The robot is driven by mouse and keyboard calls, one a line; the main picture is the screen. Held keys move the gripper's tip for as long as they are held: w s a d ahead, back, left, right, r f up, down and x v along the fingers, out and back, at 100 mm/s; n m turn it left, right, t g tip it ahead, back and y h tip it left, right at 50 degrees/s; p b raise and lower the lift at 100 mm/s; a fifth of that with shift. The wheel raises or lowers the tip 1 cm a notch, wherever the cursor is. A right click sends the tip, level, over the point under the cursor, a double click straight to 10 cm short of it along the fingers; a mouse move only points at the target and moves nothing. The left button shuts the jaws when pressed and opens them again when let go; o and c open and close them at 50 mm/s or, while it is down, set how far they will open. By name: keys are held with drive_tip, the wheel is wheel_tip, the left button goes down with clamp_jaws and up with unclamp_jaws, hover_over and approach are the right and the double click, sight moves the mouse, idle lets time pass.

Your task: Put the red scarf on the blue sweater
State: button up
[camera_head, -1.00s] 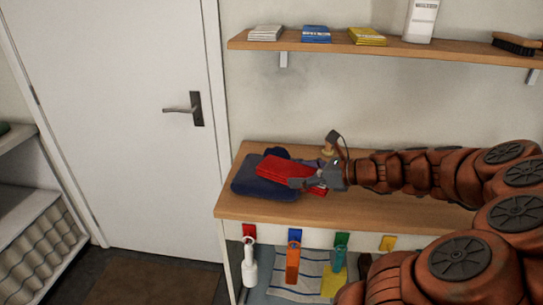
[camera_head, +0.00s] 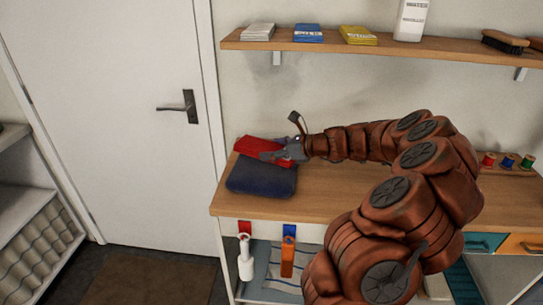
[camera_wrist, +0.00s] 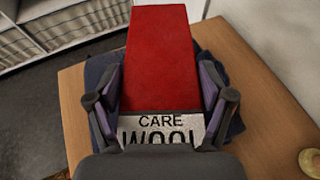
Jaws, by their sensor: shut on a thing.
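The red scarf (camera_head: 255,146) is a flat folded red piece with a white label reading CARE WOOL (camera_wrist: 160,128) at its near end in the wrist view. My gripper (camera_head: 272,156) is shut on the scarf, with a finger on each side of the labelled end (camera_wrist: 160,105). The blue sweater (camera_head: 262,180) lies folded on the wooden bench. In the head view the scarf appears at the sweater's far edge. In the wrist view the sweater (camera_wrist: 232,122) shows on both sides beneath the scarf. Whether the scarf touches it, I cannot tell.
The wooden bench (camera_head: 345,198) is clear to the right of the sweater. Thread spools (camera_head: 507,161) stand at its right. A wall shelf (camera_head: 390,44) above holds small packets, a white bottle and a brush. A white door (camera_head: 110,110) is at left.

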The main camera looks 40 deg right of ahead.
drive_tip(key=shift+w, duration=0.35)
drive_tip(key=shift+f+p, duration=0.35)
drive_tip(key=shift+f, duration=1.4)
drive_tip(key=shift+f, duration=0.1)
drive_tip(key=o, duration=1.1)
